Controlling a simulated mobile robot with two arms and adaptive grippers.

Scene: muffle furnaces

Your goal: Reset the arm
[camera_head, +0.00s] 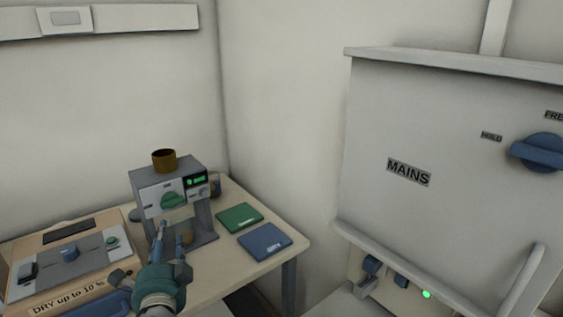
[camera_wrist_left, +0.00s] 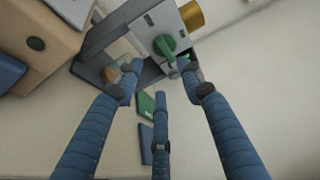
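My left gripper (camera_head: 171,244) reaches up from the bottom of the head view, in front of a small grey furnace (camera_head: 203,224). In the left wrist view the gripper (camera_wrist_left: 160,74) has its three blue fingers spread apart, with nothing between them. The furnace has a green knob (camera_head: 173,200), a lit green display (camera_head: 196,181) and a brown cup-like piece (camera_head: 164,160) on top. In the left wrist view the furnace's green knob (camera_wrist_left: 165,46) lies beyond the fingertips. I cannot tell whether any finger touches the furnace. My right gripper is in neither view.
A box marked "DRY up to 10" (camera_head: 72,262) stands left of the furnace. A green pad (camera_head: 239,217) and a blue pad (camera_head: 264,241) lie on the table (camera_head: 284,226) to the right. A large "MAINS" cabinet (camera_head: 440,130) with a blue knob (camera_head: 538,152) fills the right side.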

